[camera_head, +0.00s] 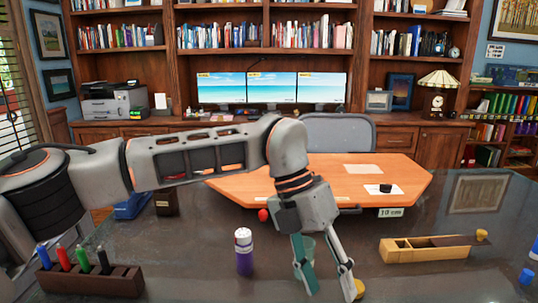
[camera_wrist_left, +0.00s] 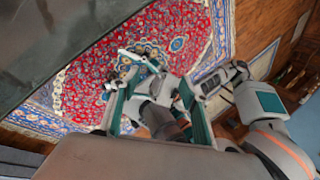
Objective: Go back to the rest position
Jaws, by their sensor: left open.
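My left gripper (camera_head: 328,284) hangs down over the dark glossy table (camera_head: 190,265) in the head view, its arm reaching in from the left. Its two fingers are spread, with nothing between them that I can make out as held. A purple bottle with a white cap (camera_head: 244,253) stands to the left of the gripper. In the left wrist view the open fingers (camera_wrist_left: 153,112) show against a red patterned rug (camera_wrist_left: 85,75) and parts of my own body. I cannot make out my right gripper.
A marker rack (camera_head: 90,281) stands at front left. A wooden box (camera_head: 425,249) lies on the right, with a blue-capped item (camera_head: 526,278) near the right edge. Monitors (camera_head: 272,88) and bookcases stand at the back.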

